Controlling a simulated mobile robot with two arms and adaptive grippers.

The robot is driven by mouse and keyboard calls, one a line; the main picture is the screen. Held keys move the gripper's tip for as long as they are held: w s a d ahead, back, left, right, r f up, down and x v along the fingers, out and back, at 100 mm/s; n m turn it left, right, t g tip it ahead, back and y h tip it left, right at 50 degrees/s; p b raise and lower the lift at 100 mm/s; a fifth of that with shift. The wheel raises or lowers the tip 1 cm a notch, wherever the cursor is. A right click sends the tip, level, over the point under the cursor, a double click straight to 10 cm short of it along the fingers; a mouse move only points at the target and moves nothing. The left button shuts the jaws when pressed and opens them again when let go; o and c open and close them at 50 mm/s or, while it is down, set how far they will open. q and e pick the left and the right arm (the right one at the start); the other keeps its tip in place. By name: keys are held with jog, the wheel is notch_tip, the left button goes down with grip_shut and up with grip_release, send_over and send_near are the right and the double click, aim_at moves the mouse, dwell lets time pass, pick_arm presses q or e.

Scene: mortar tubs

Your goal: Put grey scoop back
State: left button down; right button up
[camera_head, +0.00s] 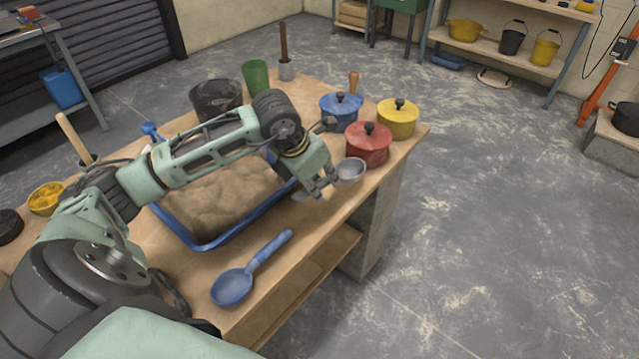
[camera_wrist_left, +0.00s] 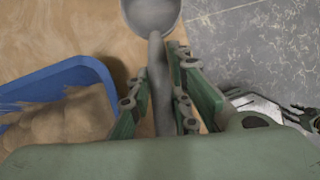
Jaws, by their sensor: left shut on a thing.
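The grey scoop (camera_head: 350,169) shows its round bowl in front of the red pot, near the table's right edge. My left gripper (camera_head: 327,190) is shut on its handle. In the left wrist view the grey scoop's handle (camera_wrist_left: 157,65) runs between the fingers of the left gripper (camera_wrist_left: 162,100), with the bowl pointing away at the top. The scoop appears held above the tabletop; the exact gap cannot be told. My right gripper does not show in the head view.
A blue-rimmed tray (camera_head: 212,245) of mortar lies under my left arm. A blue scoop (camera_head: 240,280) lies at the table's front. Red (camera_head: 368,150), blue (camera_head: 340,110) and yellow (camera_head: 398,120) lidded pots stand at the right end. A green cup (camera_head: 255,77) and black bucket (camera_head: 215,98) stand behind.

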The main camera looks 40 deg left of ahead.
pick_arm(q)
jog(key=shift+a, duration=0.2)
jog(key=shift+f+b, duration=0.75)
jog(key=shift+f, duration=0.55)
jog(key=shift+f+b, duration=0.35)
jog(key=shift+f, duration=0.4)
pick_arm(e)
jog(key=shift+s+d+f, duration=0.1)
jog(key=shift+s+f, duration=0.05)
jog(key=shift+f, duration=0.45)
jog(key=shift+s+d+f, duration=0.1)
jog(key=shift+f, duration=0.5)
pick_arm(q)
jog(key=shift+f+b, duration=0.3)
jog(key=shift+b, duration=0.05)
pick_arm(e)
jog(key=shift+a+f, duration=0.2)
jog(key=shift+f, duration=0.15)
pick_arm(q)
jog(key=c, duration=1.5)
grip_release()
jog(key=shift+c, duration=0.2)
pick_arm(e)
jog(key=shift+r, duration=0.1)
pick_arm(q)
jog(key=shift+r, duration=0.1)
jog(key=v, duration=1.2)
jog(key=shift+d, duration=0.1)
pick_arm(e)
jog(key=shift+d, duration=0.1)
